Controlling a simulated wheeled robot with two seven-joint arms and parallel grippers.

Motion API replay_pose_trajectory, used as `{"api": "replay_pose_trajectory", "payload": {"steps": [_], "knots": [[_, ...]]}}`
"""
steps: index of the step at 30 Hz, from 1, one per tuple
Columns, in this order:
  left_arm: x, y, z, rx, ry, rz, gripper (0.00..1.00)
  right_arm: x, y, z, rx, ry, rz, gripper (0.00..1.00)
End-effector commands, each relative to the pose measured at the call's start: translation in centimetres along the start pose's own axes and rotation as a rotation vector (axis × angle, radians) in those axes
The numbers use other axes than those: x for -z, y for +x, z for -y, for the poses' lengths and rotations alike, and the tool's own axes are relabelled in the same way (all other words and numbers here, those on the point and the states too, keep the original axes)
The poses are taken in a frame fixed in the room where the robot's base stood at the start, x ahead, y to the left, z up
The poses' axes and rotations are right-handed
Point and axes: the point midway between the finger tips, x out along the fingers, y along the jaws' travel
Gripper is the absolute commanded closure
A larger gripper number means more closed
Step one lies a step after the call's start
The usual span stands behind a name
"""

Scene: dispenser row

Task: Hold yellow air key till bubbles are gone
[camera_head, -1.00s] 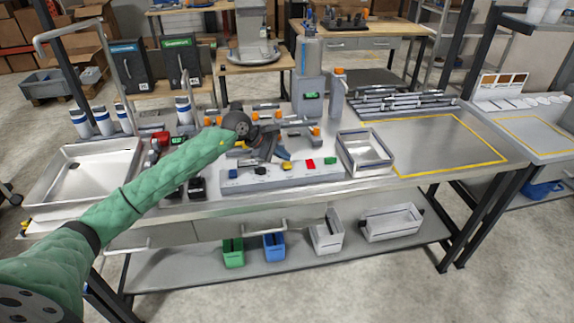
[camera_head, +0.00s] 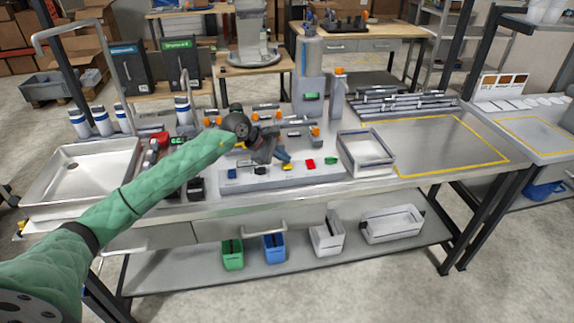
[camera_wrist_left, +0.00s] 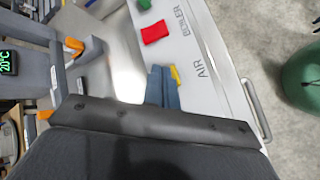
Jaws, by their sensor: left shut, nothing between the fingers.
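The white key panel (camera_head: 295,178) lies along the front of the bench. It bears a blue key, a black key, a red key (camera_head: 310,163) and a green key (camera_head: 331,160). My left gripper (camera_head: 284,157) is over the panel, left of the red key, with its blue-grey fingers shut and empty. In the left wrist view, the yellow key (camera_wrist_left: 175,74) by the word AIR shows only in part, behind the fingertips (camera_wrist_left: 162,78). I cannot tell whether the fingers press it. No bubbles can be made out. My right gripper is not in view.
A metal tray (camera_head: 345,154) stands right of the panel, and a sink (camera_head: 60,180) is at the left. A clear cylinder dispenser (camera_head: 311,58) and several orange-tipped nozzles stand behind. The yellow-outlined bench area (camera_head: 430,145) at the right is clear.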

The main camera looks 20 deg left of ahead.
Motion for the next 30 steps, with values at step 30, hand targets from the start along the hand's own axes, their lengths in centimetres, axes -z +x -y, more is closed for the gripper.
{"api": "replay_pose_trajectory", "payload": {"steps": [30], "knots": [[0.42,0.59,0.44,0.000,0.000,0.000,1.00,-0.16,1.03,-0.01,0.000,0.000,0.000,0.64]]}}
